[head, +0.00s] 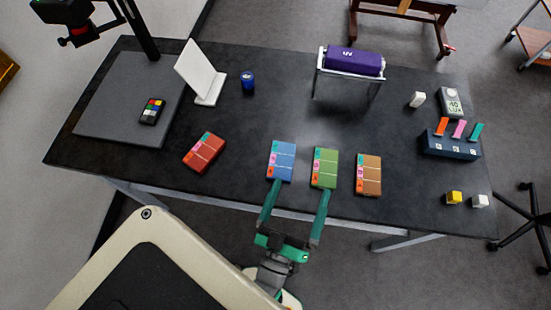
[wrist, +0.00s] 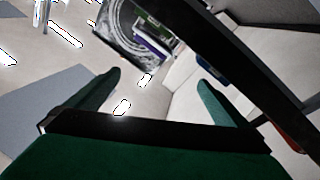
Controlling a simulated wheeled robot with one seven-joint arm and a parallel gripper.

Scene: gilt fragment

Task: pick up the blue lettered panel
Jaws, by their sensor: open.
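The blue lettered panel (head: 283,161) lies flat on the dark table, with small coloured letter tabs along its left edge. My gripper (head: 300,190) is open and empty, with green fingers spread wide at the table's near edge. In the head view its left fingertip overlaps the lower edge of the blue panel, and its right fingertip is just below the green panel (head: 325,167). I cannot tell the height of the fingers or whether they touch. In the wrist view, my gripper (wrist: 158,82) shows both fingers apart with nothing held; I cannot make out the blue panel there.
A red panel (head: 204,152) lies to the left and a brown panel (head: 368,174) to the right. Behind are a white stand (head: 198,72), a blue can (head: 248,82) and a purple roll on a rack (head: 354,62). Bare table (head: 300,120) lies behind the panels.

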